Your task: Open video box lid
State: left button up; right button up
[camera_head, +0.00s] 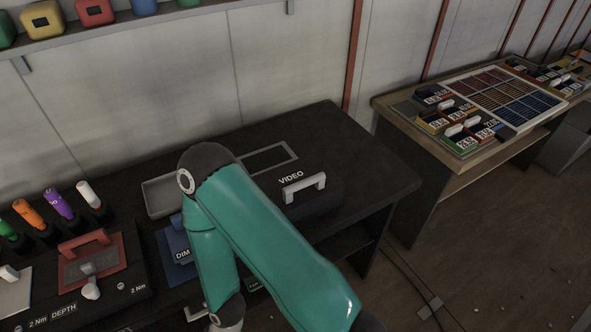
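The video box lid (322,203) is a dark panel at the right part of the black bench, marked VIDEO in white. It carries a pale bar handle (304,186). The lid looks flat and shut, though its edges blend into the black bench. My teal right arm comes in from the bottom right, bends in front of the bench and hides the left part of the box area. Its wrist runs down to the bottom edge of the picture, away from the handle, and its fingers do not show. My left gripper is not in view.
A grey-rimmed tray (160,196) and a blue DIM box (175,247) stand left of my arm. A red panel with a handle (92,262) and several coloured screwdrivers stand farther left. A wooden table (455,182) with coloured bins stands at the right. The bench top right of the lid is clear.

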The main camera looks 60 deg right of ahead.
aim_at(301, 187)
jog(key=z, duration=0.15)
jog(key=k, duration=1.45)
jog(key=z, duration=0.5)
jog(key=i, duration=1)
jog(key=z, duration=0.1)
